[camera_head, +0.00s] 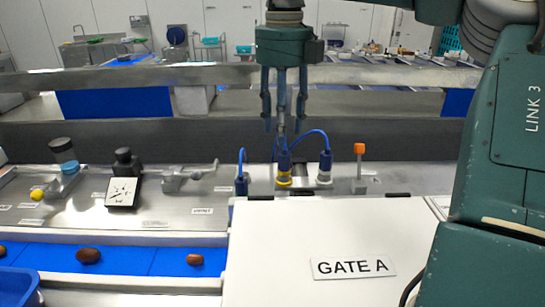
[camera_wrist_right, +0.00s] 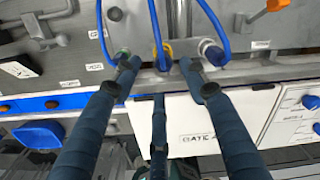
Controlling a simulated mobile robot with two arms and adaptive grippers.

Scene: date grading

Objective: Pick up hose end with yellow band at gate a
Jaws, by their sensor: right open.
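The blue hose end with the yellow band (camera_head: 283,180) stands upright on the metal ledge behind the white GATE A box (camera_head: 300,235). In the right wrist view the yellow band (camera_wrist_right: 163,50) shows between and just beyond the fingertips. My right gripper (camera_head: 283,126) points down, open and empty, directly above this hose end. Its fingers (camera_wrist_right: 160,72) are spread, and I cannot tell whether one touches the hose. My left gripper is not in view.
Blue hose ends stand close on both sides, one at left (camera_head: 242,183) and one with a pale collar at right (camera_head: 325,168). An orange-topped lever (camera_head: 359,165) is further right. A metal rail (camera_head: 130,75) runs behind. Brown dates (camera_head: 88,256) lie on a blue belt.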

